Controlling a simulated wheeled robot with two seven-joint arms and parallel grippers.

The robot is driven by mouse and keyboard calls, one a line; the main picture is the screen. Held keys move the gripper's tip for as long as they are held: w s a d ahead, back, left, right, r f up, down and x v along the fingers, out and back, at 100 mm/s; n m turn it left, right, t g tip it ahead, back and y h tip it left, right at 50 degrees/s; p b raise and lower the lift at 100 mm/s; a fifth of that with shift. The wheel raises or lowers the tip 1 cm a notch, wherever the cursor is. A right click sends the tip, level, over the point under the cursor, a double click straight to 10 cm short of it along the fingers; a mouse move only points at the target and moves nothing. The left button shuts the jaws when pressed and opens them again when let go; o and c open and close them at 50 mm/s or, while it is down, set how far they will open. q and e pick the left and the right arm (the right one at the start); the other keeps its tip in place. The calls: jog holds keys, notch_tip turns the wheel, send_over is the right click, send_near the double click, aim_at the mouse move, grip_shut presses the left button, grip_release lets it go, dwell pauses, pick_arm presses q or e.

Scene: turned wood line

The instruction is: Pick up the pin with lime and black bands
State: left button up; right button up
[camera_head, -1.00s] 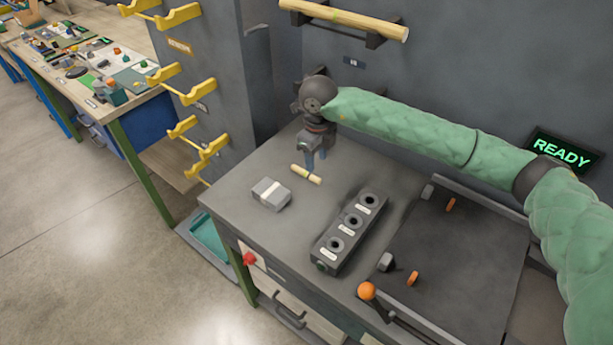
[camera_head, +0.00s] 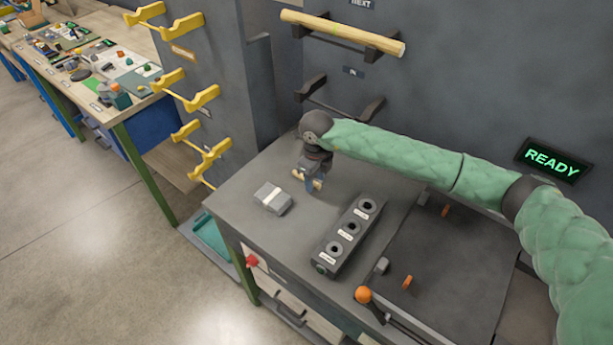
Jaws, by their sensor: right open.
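The wooden pin (camera_head: 297,174) lies on the grey workbench, near its back left. Only its pale ends show now, on either side of the fingers; its bands are hidden. My right gripper (camera_head: 311,184) is open and pointing down, low over the pin's middle, with its fingers at the pin. I cannot tell whether they touch it. My left gripper is not in view.
A grey box with a pale band (camera_head: 273,198) lies just left of the pin. A dark block with several holes (camera_head: 347,239) stands to the right and in front. A long wooden rod (camera_head: 342,33) rests on wall hooks. Bare bench top surrounds the pin.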

jog(key=shift+f, duration=0.3)
grip_shut()
jog(key=shift+r, duration=0.15)
